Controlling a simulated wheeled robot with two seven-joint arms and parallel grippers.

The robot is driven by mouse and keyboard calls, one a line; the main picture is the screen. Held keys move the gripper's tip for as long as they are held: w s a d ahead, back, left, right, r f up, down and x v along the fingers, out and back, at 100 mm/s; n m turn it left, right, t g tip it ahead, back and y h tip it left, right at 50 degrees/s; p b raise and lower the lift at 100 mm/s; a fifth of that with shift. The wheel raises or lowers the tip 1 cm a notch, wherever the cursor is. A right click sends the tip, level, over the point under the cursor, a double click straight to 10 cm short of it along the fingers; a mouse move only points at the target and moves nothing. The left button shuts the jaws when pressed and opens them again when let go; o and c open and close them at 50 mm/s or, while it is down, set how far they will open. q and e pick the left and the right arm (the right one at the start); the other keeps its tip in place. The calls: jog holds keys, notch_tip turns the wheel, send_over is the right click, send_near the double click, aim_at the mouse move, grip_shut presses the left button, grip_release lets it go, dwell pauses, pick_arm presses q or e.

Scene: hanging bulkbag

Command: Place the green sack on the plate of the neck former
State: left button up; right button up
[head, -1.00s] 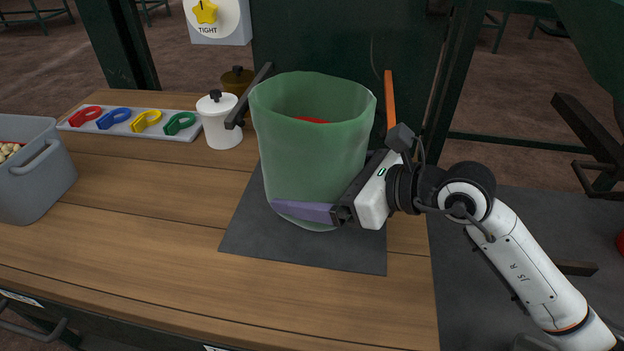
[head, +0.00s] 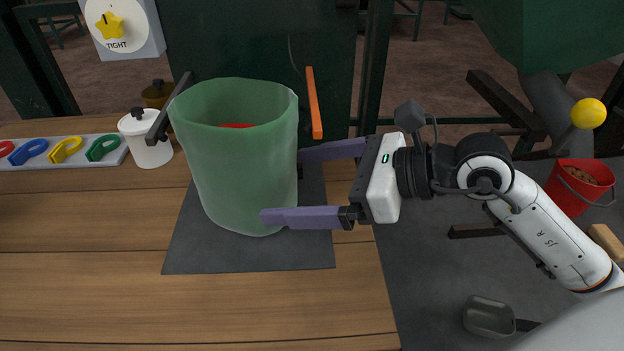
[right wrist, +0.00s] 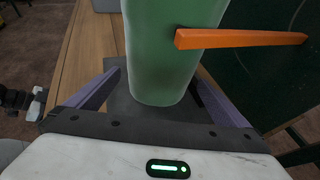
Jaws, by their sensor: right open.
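The green sack (head: 240,165) stands open-topped and upright over the dark mat on the wooden table, with something red just showing inside its mouth. Its lower part also shows in the right wrist view (right wrist: 165,60). My right gripper (head: 285,185) is open and lies level at the sack's right side. One finger passes in front of the sack's lower part; the other lies behind its right edge. In the right wrist view the sack stands between the spread fingers, apart from both. The neck former's plate cannot be told apart here.
An orange bar (head: 314,103) sticks out behind the sack; it crosses the right wrist view (right wrist: 240,38). A white lidded pot (head: 146,140) and a tray of coloured clips (head: 62,150) stand left. A red bucket (head: 580,186) is at right. The front table is clear.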

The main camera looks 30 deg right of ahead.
jog(key=shift+v, duration=1.05)
dwell(0.6)
